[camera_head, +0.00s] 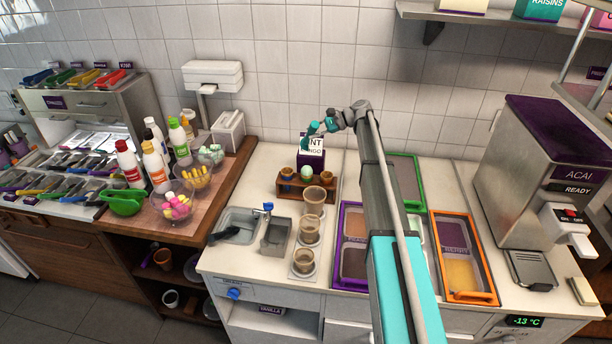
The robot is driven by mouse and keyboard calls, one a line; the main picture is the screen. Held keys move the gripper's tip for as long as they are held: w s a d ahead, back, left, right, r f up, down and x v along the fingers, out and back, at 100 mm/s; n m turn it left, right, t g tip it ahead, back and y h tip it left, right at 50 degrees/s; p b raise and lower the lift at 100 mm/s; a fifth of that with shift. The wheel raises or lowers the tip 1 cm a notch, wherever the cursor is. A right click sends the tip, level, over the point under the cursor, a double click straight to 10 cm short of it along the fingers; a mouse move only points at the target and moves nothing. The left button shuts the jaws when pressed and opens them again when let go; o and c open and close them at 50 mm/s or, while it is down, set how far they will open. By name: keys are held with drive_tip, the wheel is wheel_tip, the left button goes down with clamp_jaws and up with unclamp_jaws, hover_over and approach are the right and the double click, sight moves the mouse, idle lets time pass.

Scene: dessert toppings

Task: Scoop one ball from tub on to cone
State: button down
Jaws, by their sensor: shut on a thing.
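My gripper (314,129) is at the far end of my arm, above the back of the counter, in front of the tiled wall. It is shut on a small teal thing, probably the scoop, too small and partly hidden to be sure. Below it a wooden rack (300,191) holds cones at left (287,173) and right (327,177). A pale green ball (306,172) sits at the rack's middle; any cone under it is hard to make out. Tubs lie to the right: purple-rimmed (339,246), green-rimmed (418,170) and orange-rimmed (463,297). My arm hides part of them.
A purple box with a white sign (314,148) stands right behind the rack, close under my gripper. Stacked cups (305,262) and a sink (239,221) are left of the tubs. An acai machine (535,150) stands at right. Bottles and topping bowls (171,204) are at left.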

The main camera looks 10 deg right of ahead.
drive_tip(key=shift+w+r+n+g+h+p, duration=0.1)
drive_tip(key=shift+r+n+g+h+p, duration=0.3)
drive_tip(key=shift+n+g+p, duration=0.25)
drive_tip(key=shift+f+n+g, duration=0.25)
